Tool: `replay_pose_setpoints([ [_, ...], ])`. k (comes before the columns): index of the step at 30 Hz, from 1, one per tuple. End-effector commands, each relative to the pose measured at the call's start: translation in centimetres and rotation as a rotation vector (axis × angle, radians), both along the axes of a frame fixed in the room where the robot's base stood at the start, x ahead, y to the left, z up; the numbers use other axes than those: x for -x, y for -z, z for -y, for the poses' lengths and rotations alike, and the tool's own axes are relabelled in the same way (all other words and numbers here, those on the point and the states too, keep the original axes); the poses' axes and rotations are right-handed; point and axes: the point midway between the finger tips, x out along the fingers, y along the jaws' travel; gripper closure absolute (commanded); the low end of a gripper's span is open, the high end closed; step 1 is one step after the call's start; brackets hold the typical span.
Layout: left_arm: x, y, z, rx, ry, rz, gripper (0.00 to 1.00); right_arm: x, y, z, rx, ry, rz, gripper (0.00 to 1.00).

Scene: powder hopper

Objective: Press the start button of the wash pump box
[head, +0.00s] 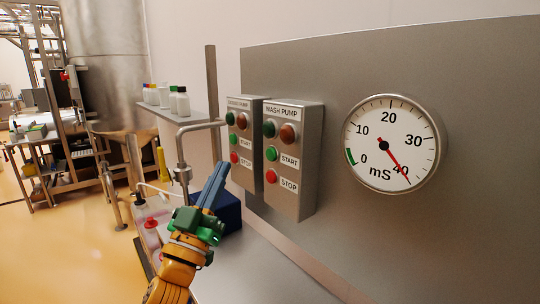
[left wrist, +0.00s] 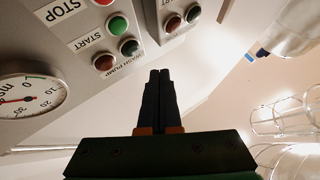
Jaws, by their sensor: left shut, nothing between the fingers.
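The wash pump box (head: 307,165) is a grey upright box on the metal panel in the head view. Its green start button (head: 271,154) sits above the red stop button (head: 271,176), with a green lamp (head: 269,129) and a brown lamp (head: 289,134) higher up. In the left wrist view the box is upside down, and its start button (left wrist: 117,25) shows bright green at the top. My left gripper (head: 221,167) is shut and empty, left of the boxes and apart from the start button. Its closed fingers (left wrist: 160,75) also show in the left wrist view. My right gripper is not in view.
A similar second box (head: 243,140) stands close left of the wash pump box. A round gauge (head: 394,143) is on the panel to the right. A shelf with several bottles (head: 165,98), a pipe (head: 184,150) and a dark blue block (head: 230,212) are near my left arm.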

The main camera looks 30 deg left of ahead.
Motion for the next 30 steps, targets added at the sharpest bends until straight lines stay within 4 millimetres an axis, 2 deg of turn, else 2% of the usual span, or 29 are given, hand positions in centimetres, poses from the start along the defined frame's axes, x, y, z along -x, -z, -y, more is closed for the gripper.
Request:
replay_pose_setpoints([
  [9,-4.3,0.0,1.7,0.001,0.0,0.0,1.0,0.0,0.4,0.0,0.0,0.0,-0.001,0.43],
  [15,-6.4,0.1,2.6,0.001,0.0,0.001,1.0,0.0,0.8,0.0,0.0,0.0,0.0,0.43],
  [21,-7.3,0.0,3.1,-0.001,0.0,-0.001,1.0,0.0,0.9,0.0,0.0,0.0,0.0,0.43],
  [30,-7.4,0.0,3.1,-0.002,0.001,-0.001,1.0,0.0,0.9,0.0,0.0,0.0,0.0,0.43],
])
